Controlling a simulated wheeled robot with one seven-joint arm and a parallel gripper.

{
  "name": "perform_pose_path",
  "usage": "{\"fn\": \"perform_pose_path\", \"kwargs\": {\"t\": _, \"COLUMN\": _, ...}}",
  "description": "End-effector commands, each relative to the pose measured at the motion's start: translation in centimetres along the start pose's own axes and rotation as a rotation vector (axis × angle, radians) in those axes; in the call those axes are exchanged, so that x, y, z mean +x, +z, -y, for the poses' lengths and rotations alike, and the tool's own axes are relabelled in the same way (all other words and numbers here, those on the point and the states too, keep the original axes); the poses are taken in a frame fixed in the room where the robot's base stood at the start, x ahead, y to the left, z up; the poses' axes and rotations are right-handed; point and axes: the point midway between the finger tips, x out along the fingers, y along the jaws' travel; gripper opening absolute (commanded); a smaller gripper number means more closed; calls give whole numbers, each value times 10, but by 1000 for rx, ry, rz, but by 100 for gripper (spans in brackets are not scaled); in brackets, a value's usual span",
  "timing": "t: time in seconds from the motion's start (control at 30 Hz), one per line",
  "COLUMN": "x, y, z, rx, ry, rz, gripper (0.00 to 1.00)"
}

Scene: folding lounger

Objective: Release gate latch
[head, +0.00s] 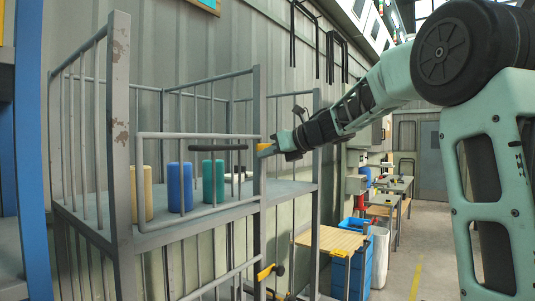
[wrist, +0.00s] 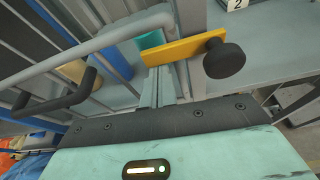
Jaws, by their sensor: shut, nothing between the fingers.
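The upper gate (head: 197,136) is a grey tube frame across the front of a metal rack shelf, with a black handle (head: 218,147). It looks closed against the right post. The gate latch (wrist: 190,50) is a yellow bar with a black knob (wrist: 224,60), lying across the end of the gate tube in the wrist view. In the head view the yellow latch (head: 265,147) shows at the post, just left of my gripper (head: 276,149). In the wrist view my shut, empty fingers (wrist: 165,78) are just below the latch; I cannot tell whether they touch it.
Yellow (head: 147,194), blue (head: 180,187) and teal (head: 213,182) cylinders stand on the shelf behind the gate. A lower gate has another yellow latch (head: 265,272). A wooden-topped table (head: 330,240) and blue bin (head: 350,272) stand at right. The aisle floor (head: 410,255) is clear.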

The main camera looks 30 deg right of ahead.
Motion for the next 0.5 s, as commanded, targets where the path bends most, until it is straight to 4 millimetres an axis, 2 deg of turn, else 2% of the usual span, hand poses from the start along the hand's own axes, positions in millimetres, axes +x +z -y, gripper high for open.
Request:
{"fn": "perform_pose_path", "kwargs": {"t": 0.27, "x": -2, "y": 6, "z": -2, "rx": 63, "ry": 23, "rz": 1, "gripper": 0}}
{"fn": "perform_pose_path", "kwargs": {"t": 0.5, "x": -5, "y": 16, "z": -2, "rx": 206, "ry": 72, "rz": -1, "gripper": 0}}
